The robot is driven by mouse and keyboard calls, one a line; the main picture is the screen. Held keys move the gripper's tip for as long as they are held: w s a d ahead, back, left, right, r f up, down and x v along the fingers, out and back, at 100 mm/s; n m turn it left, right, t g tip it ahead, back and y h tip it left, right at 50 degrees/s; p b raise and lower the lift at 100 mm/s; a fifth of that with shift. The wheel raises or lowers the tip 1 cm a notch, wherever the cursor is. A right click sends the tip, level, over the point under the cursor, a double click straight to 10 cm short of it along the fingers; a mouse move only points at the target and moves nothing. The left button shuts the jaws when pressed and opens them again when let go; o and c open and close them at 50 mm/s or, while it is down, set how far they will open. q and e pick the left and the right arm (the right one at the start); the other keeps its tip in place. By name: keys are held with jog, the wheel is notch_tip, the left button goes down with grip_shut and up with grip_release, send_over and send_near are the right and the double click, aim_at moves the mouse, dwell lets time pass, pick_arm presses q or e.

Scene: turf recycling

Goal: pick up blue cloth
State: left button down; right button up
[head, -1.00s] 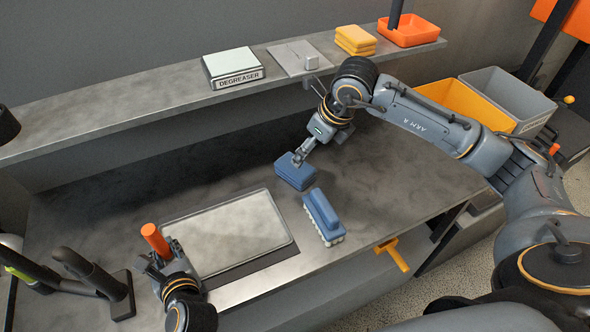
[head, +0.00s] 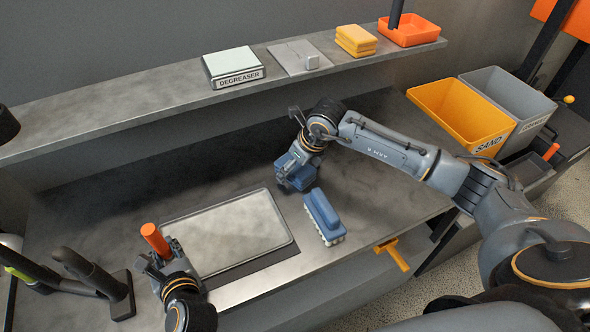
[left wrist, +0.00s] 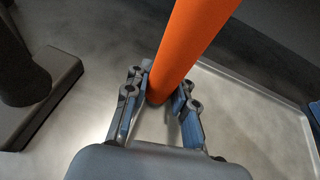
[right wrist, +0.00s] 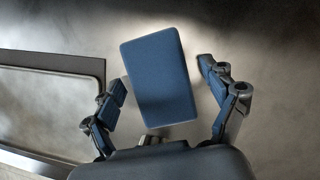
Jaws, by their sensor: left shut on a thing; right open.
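The blue cloth (right wrist: 158,77) is a folded block lying on the grey worktop. My right gripper (right wrist: 164,88) is open, with one finger on each side of the cloth and a gap to each. In the head view the right gripper (head: 290,184) points down at the cloth. My left gripper (left wrist: 158,98) is shut on an orange cylinder (left wrist: 188,45), which also shows upright and slightly tilted in the head view (head: 155,240).
A blue brush (head: 322,215) with pale bristles lies just right of the cloth. A metal tray (head: 230,238) is to the left. A shelf (head: 130,108) behind holds a degreaser box (head: 234,68), yellow cloths (head: 356,40) and an orange tray (head: 410,33). Bins (head: 455,110) stand at right.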

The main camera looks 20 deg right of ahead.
jog(key=shift+f, duration=0.2)
jog(key=shift+f, duration=0.25)
dwell(0.6)
jog(key=c, duration=1.4)
jog(key=shift+o, duration=0.2)
notch_tip(320, 180, up, 19)
jog(key=shift+f, duration=0.15)
